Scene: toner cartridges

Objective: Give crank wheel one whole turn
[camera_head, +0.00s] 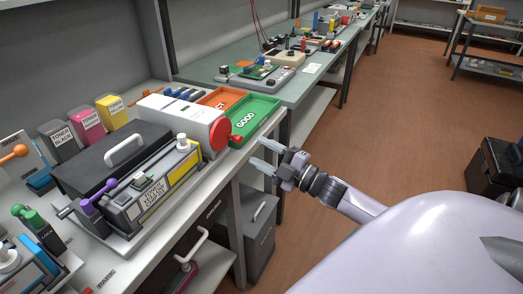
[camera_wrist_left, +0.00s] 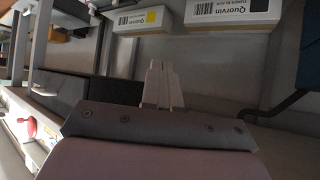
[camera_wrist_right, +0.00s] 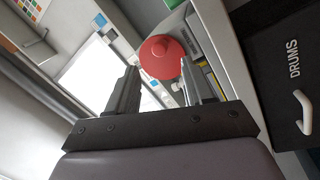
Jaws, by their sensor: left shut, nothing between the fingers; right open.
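The red crank wheel (camera_head: 219,133) is on the end of a white machine (camera_head: 180,113) on the bench, with a small red knob (camera_head: 236,141) beside it. The wheel also shows as a round red disc in the right wrist view (camera_wrist_right: 160,57), beyond the fingertips. My right gripper (camera_head: 261,152) is open and empty, to the right of the wheel and apart from it, off the bench's front edge. My left gripper is not in the head view. In the left wrist view it (camera_wrist_left: 160,80) is shut and empty.
A green GOOD tray (camera_head: 262,108) and an orange tray (camera_head: 222,97) lie behind the wheel. A grey device (camera_head: 150,190) with a yellow label stands in front. A dark DRUMS bin (camera_wrist_right: 285,85) is below. Boxes (camera_wrist_left: 235,10) show in the left wrist view.

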